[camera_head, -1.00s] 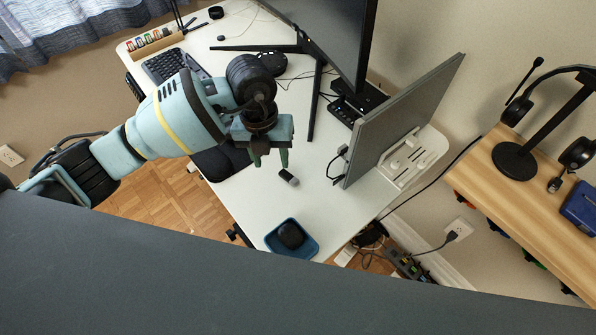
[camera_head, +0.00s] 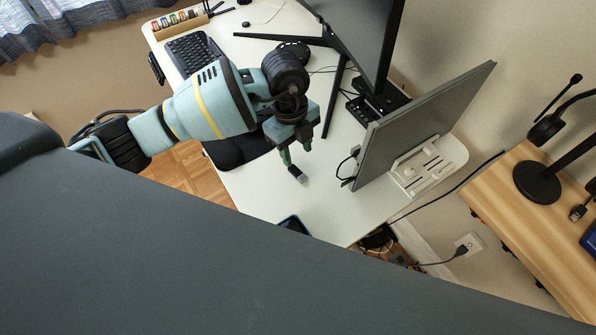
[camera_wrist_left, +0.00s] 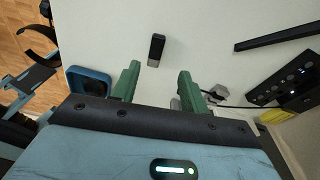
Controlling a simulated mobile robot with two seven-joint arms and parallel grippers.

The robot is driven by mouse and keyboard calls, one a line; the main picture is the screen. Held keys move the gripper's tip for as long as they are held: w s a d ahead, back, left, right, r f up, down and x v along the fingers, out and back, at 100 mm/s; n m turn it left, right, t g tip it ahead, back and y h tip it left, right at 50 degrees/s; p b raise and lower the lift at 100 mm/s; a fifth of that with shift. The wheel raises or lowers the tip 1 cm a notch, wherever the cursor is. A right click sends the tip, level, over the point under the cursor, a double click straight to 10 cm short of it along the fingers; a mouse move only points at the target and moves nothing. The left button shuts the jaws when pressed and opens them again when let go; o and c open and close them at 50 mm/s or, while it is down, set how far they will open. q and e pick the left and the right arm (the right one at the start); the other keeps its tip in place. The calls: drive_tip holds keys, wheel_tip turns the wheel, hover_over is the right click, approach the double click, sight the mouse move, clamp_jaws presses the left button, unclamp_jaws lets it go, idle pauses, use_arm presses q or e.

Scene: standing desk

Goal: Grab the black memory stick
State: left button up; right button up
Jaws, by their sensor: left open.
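The black memory stick (camera_wrist_left: 156,49) lies on the white desk in the left wrist view, ahead of and between my left gripper's green fingers. In the head view the memory stick (camera_head: 298,174) shows its light end just by the fingertips of my left gripper (camera_head: 296,163). My left gripper also shows in the left wrist view (camera_wrist_left: 157,80); it is open, with nothing between its fingers. I cannot tell its height above the desk. My right gripper is not in view.
A blue tray (camera_wrist_left: 90,72) is on the desk, partly hidden in the head view. A keyboard (camera_head: 193,52) lies far left. The desk (camera_head: 262,195) is clear around the stick.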

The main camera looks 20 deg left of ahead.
sight(297, 172)
use_arm(q)
drive_tip(key=shift+s+d+f, duration=0.1)
drive_tip(key=shift+s+f, duration=0.05)
drive_tip(key=shift+f, duration=0.85)
drive_tip(key=shift+s+f, duration=0.2)
drive_tip(key=shift+f, duration=0.8)
drive_tip(key=shift+s+d+f, duration=0.1)
drive_tip(key=shift+s+f, duration=0.05)
drive_tip(key=shift+f, duration=0.85)
clamp_jaws()
